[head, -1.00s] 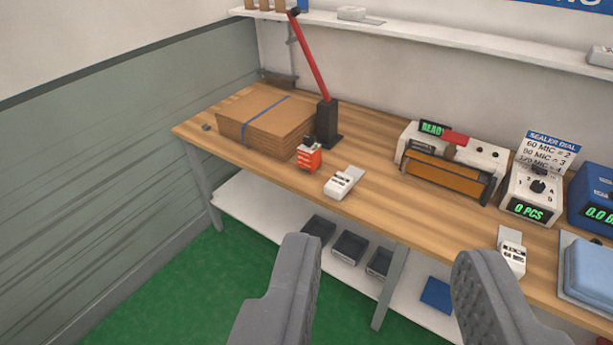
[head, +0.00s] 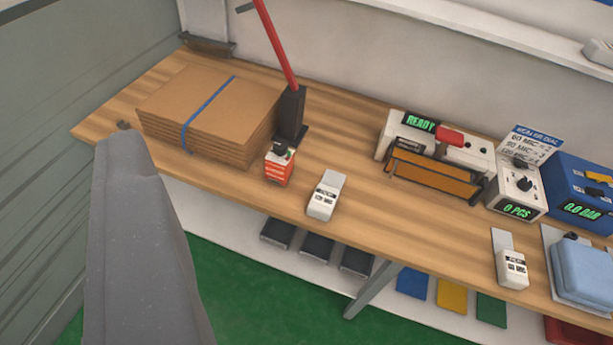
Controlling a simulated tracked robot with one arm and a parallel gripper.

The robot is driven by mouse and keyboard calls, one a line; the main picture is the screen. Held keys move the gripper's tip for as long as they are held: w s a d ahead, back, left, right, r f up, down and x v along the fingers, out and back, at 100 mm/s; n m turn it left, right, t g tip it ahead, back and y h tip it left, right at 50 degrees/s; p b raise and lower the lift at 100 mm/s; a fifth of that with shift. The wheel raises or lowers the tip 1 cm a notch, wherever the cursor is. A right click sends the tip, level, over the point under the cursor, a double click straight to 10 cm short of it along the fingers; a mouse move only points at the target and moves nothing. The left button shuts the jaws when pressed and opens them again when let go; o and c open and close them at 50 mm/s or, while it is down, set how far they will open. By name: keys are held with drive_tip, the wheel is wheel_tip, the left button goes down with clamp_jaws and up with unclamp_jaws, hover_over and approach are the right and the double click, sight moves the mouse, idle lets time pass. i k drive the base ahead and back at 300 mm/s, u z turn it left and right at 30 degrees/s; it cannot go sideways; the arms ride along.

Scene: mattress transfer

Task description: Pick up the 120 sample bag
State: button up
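Two small white sample packs, each with a pale flap, lie on the wooden bench. One white sample pack (head: 322,199) is near the middle, right of the orange-red box. The other white sample pack (head: 511,267) is near the front edge at the right. Their small print is too blurred to tell which is the 120 sample bag. One grey finger of my gripper (head: 145,245) shows large at the left, in front of the bench. The other finger is out of the frame. The wide space right of the visible finger is empty, so my gripper is open and holds nothing.
On the bench are stacked cardboard (head: 210,112), an orange-red box (head: 279,168), a black stand with a red lever (head: 290,110), a sealer (head: 437,150), a dial unit (head: 516,190), a blue gauge box (head: 572,185) and a blue pad (head: 583,270). Trays (head: 317,246) sit below.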

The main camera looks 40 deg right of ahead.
sight(322, 204)
drive_tip(key=z, duration=0.35)
drive_tip(key=i, duration=0.9)
drive_tip(key=z, duration=0.65)
